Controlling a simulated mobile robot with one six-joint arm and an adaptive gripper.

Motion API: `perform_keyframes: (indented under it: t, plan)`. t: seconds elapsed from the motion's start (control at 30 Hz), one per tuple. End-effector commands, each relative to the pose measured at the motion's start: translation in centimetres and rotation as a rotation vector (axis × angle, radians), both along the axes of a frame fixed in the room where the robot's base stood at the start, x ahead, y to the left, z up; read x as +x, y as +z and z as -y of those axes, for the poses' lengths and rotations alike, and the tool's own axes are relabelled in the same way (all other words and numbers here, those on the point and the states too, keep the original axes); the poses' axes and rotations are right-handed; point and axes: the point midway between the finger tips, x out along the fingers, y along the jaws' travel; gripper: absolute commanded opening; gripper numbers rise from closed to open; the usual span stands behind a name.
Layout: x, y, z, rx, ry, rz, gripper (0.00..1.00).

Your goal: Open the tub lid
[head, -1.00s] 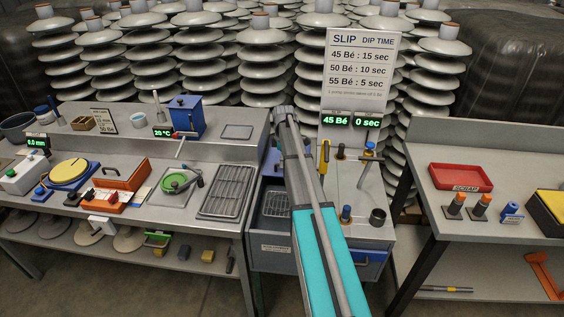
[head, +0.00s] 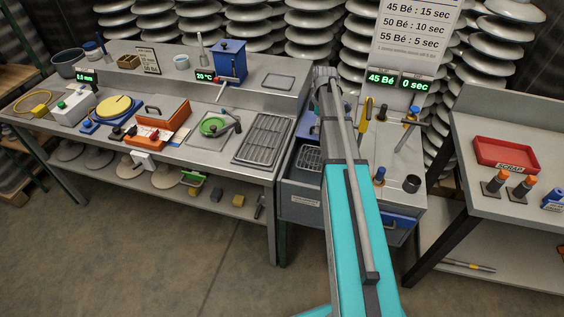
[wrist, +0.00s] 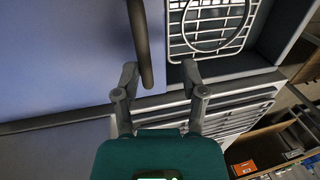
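The dip tub (head: 300,205) is a grey unit with an open bay right of the left bench, partly hidden by my arm. A white wire basket (head: 309,158) sits in the bay; in the wrist view the basket (wrist: 213,50) is at upper right. A smooth blue-grey panel (wrist: 60,60), apparently the lid, fills the left of the wrist view. A dark bar handle (wrist: 142,45) stands out over it. My gripper (wrist: 160,75) is open, with one finger on each side of the handle's near end. I cannot tell whether they touch. My arm hides the gripper in the head view.
The left bench holds a drain grate (head: 263,139), an orange box (head: 163,118) and a blue tank (head: 229,61). A red scrap tray (head: 507,154) is on the right bench. Floor in front is clear.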

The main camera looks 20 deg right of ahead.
Motion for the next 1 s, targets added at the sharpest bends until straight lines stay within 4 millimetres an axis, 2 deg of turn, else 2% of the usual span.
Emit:
perform_keyframes:
  t: [0.03,0.47,0.5,1.0]
  plan:
    - [-1.0,0.0,-0.6,0.002,0.001,0.000,0.51]
    - [-5.8,0.2,-3.8,0.001,0.000,-0.001,0.51]
    - [-5.3,1.0,-3.6,0.001,0.000,-0.001,0.51]
    - [-4.5,5.2,-3.0,0.000,0.000,0.000,0.51]
